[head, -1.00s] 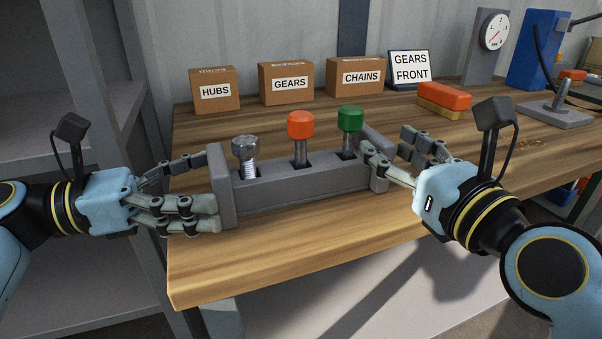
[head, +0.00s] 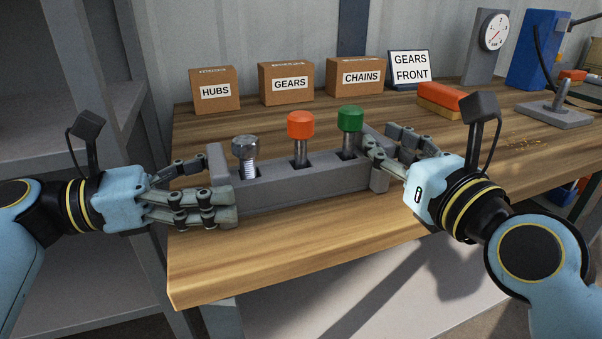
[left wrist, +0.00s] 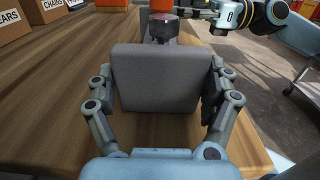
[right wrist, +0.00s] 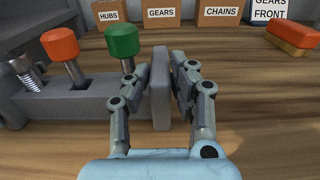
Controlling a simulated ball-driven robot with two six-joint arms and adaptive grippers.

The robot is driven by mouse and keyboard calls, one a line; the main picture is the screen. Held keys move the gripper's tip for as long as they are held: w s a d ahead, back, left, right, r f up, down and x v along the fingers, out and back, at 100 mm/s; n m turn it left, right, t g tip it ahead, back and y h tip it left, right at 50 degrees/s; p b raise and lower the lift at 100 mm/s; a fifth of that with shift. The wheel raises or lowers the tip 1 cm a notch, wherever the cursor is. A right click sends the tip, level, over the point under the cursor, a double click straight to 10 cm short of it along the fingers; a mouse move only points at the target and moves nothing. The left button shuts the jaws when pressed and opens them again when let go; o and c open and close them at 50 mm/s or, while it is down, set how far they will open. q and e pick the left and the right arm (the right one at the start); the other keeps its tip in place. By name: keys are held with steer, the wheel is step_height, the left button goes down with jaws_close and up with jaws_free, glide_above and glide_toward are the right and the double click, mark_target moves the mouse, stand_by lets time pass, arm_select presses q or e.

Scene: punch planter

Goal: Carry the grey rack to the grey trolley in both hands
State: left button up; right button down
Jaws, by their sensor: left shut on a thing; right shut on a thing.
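The grey rack (head: 300,186) sits on the wooden bench and holds a silver bolt (head: 245,160), an orange-capped punch (head: 301,128) and a green-capped punch (head: 350,122). My left gripper (head: 222,182) is shut on the rack's left end plate, which fills the middle of the left wrist view (left wrist: 155,78). My right gripper (head: 385,158) is shut on the rack's right end plate, which stands between its fingers in the right wrist view (right wrist: 160,88). The rack looks level, and I cannot tell any gap under it.
Cardboard boxes labelled HUBS (head: 215,91), GEARS (head: 287,84) and CHAINS (head: 355,77) stand behind the rack. A GEARS FRONT sign (head: 409,68) and an orange-and-yellow block (head: 442,101) are at the back right. Grey shelving (head: 60,130) stands left. Bench wood in front is clear.

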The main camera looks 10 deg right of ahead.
arm_select(q)
steer(key=shift+w+r, duration=0.1)
steer(key=shift+r, duration=0.05)
arm_select(e)
steer(key=shift+r, duration=0.2)
